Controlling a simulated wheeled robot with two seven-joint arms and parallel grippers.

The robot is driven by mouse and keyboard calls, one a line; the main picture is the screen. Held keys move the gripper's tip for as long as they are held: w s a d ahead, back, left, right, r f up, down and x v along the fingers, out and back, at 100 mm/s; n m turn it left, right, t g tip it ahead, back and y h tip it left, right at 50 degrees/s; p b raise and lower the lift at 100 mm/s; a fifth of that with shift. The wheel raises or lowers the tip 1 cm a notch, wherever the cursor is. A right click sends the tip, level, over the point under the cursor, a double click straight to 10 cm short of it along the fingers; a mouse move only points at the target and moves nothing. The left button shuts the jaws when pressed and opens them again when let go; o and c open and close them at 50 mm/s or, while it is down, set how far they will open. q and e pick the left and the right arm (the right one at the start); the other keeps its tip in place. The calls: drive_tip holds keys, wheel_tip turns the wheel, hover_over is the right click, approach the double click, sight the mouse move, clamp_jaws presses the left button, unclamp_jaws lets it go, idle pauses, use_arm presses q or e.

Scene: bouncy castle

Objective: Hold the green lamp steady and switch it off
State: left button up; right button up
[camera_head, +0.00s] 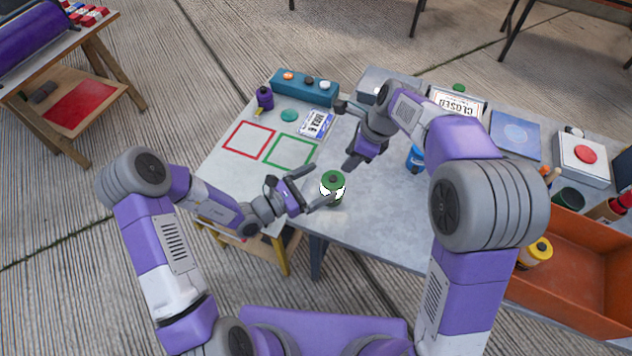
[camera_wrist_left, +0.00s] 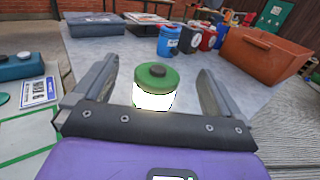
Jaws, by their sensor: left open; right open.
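The green lamp (camera_head: 333,183) stands upright near the front edge of the grey table. It has a green top with a dark button, and its body glows bright white. It also shows in the left wrist view (camera_wrist_left: 156,86), between the two fingers. My left gripper (camera_head: 321,186) is open, with its fingers pointing at the lamp from the left; I cannot tell whether they touch it. In the left wrist view the left gripper (camera_wrist_left: 158,88) has a gap on both sides of the lamp. My right gripper (camera_head: 346,136) is open and empty above the table, behind the lamp.
Red and green outlined squares (camera_head: 249,140) lie on the table's left part. A teal box with buttons (camera_head: 305,84) stands at the back. A blue container (camera_head: 416,158) is right of the lamp, partly behind my right arm. An orange crate (camera_wrist_left: 262,50) is at the right.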

sight(338, 186)
use_arm(q)
wheel_tip(338, 186, down, 8)
drive_tip(key=shift+d+f, duration=0.15)
drive_tip(key=shift+f, duration=0.05)
drive_tip(key=x, duration=0.7)
drive_tip(key=shift+w+d+r, duration=0.1)
drive_tip(key=shift+d+r, duration=0.05)
drive_tip(key=shift+r, duration=0.1)
drive_tip(key=c, duration=1.2)
drive_tip(key=shift+c, duration=0.6)
use_arm(e)
drive_tip(key=shift+c, duration=0.6)
clamp_jaws()
